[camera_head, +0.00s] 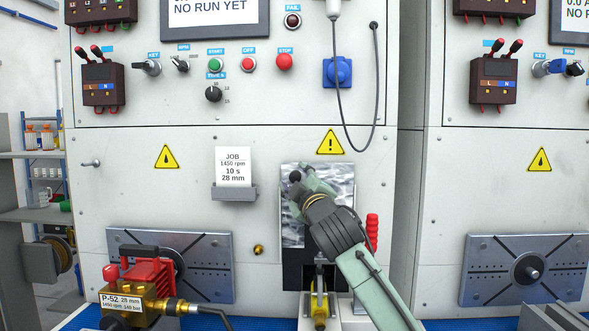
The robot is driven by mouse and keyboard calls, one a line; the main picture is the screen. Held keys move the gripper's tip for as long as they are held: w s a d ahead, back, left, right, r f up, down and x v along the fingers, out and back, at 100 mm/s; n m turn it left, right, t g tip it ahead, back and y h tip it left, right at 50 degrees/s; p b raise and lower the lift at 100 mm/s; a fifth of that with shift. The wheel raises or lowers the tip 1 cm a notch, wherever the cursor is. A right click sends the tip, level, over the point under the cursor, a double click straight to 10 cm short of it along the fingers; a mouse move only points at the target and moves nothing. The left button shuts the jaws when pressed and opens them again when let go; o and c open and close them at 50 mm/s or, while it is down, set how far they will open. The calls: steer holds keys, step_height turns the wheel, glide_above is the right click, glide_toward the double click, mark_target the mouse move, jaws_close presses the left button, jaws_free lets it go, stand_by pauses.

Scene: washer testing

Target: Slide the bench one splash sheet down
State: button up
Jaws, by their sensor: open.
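The bench one splash sheet (342,178) is a clear, shiny upright panel on the front of the left bench, below the yellow warning triangle. A small dark round knob (295,176) shows near its upper left edge. My gripper (298,188) is open at the upper left of the sheet, right by the knob. Its grey-green fingers lie above and below the knob's height. I cannot tell if they touch it. My wrist and forearm cover the middle and lower right of the sheet. A dark area and a brass fitting (320,305) show below the sheet.
A red and brass pump (145,290) labelled P-52 stands at the lower left by a grey slotted plate (215,262). A job card holder (234,193) is left of the sheet. A red handle (372,230) is close right of my arm. A cable (345,120) hangs above.

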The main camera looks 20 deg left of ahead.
steer(key=shift+p+x, duration=0.3)
steer(key=shift+x, duration=0.95)
steer(key=shift+c, duration=0.5)
jaws_close()
steer(key=shift+f, duration=0.15)
